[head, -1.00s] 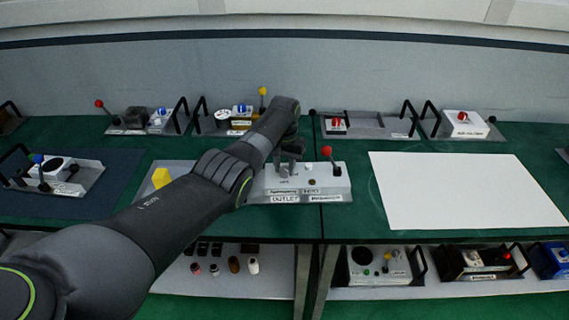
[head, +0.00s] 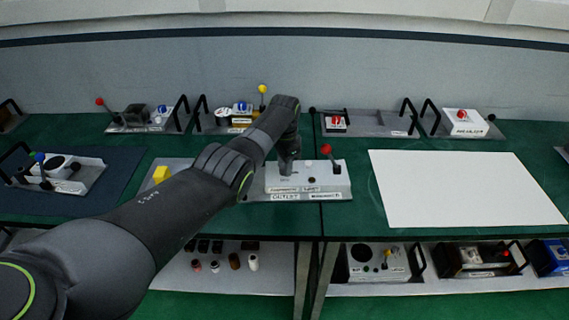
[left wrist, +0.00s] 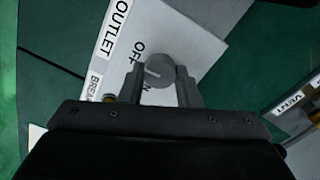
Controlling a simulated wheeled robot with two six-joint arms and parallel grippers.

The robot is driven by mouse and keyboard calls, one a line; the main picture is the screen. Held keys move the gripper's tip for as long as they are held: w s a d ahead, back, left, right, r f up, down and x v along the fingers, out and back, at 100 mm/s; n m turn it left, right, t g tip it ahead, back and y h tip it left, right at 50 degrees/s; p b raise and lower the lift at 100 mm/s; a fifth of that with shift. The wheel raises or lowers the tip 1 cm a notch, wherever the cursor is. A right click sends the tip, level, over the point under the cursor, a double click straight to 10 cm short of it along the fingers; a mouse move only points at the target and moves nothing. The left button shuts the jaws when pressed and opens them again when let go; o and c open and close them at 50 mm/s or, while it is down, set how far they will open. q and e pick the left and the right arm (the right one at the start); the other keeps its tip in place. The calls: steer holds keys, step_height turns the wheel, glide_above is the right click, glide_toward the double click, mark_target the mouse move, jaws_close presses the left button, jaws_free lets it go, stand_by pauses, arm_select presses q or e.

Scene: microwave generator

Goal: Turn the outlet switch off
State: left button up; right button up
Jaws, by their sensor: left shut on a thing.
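The outlet panel (head: 330,181) is a white box on the green bench, with an OUTLET label on its front edge. In the left wrist view the outlet switch (left wrist: 158,69) is a round grey knob with a pale line on top, beside the word OFF on the panel (left wrist: 178,38). Another word by the knob is mostly hidden by a finger. My left gripper (head: 286,167) reaches down onto the panel's left part. In the left wrist view my left gripper (left wrist: 159,88) is shut on the knob, one finger on each side. My right gripper is out of view.
A red-tipped lever (head: 326,151) stands on the panel, right of my gripper. A white sheet (head: 460,190) covers the bench at right. Handled modules, such as one with a red button (head: 462,122), line the back.

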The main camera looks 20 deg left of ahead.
arm_select(q)
steer(key=shift+d+m, duration=0.1)
steer(key=shift+m, duration=0.2)
steer(key=o, duration=1)
steer(key=shift+r, duration=0.6)
step_height(320, 180, up, 16)
steer(key=shift+r+b, duration=0.15)
steer(key=shift+b, duration=1)
